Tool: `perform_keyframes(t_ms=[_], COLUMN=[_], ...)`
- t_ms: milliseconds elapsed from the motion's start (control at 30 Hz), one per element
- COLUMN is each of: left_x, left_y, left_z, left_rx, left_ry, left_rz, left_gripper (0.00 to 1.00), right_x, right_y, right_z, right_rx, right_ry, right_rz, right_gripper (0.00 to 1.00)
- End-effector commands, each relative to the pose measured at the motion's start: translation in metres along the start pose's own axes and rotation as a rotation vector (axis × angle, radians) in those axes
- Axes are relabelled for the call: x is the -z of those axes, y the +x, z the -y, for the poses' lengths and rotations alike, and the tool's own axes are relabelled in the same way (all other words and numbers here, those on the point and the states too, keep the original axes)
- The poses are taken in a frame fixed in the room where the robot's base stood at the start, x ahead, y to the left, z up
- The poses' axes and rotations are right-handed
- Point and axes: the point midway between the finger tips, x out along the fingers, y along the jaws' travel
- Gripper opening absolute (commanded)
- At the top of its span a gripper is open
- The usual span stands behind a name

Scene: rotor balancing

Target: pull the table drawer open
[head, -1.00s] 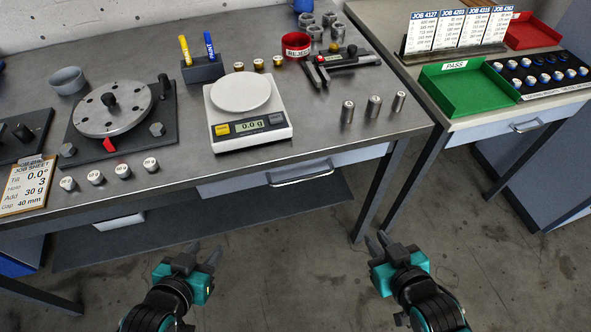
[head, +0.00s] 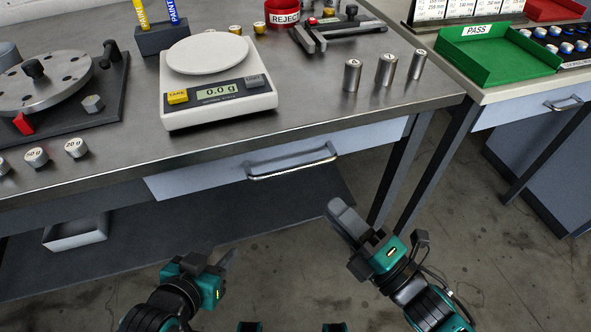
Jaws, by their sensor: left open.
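The drawer (head: 210,178) is a pale blue-grey front under the edge of the steel table (head: 330,125). It looks closed, flush beneath the tabletop. Its silver bar handle (head: 292,165) is in clear view. My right gripper (head: 342,213) is below and to the right of the handle, apart from it, with its fingers pointing up and left. Its fingers overlap in this view, so I cannot tell their gap. My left gripper (head: 222,258) is low and left of the handle, open and empty, well clear of the table.
A scale (head: 218,100) reading 0.0 g stands on the table above the drawer, with several metal cylinders (head: 386,70) to its right. A rotor fixture (head: 50,85) is at left. A table leg (head: 400,170) stands right of the drawer. A second bench (head: 510,100) is at right.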

Motion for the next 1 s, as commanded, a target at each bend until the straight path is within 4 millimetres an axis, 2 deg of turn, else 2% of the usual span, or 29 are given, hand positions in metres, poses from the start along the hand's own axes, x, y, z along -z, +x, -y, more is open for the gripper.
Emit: perform_keyframes(t_ms=[500,700,1000], left_x=[-0.005,-0.007,-0.006], left_y=[0.003,0.005,0.005], left_z=[-0.002,-0.004,-0.005], left_rx=[-0.007,-0.01,-0.011], left_ry=[-0.002,-0.004,-0.011], left_rz=[-0.001,0.004,0.004], left_gripper=[0.43,0.43,0.43], right_x=[-0.001,-0.001,-0.001], right_y=[0.096,0.116,0.12], right_z=[-0.001,0.0,0.0], right_rx=[-0.002,0.001,0.003], right_ry=[0.004,0.006,0.006], right_rz=[0.002,0.003,0.003], right_gripper=[0.23,0.23,0.23])
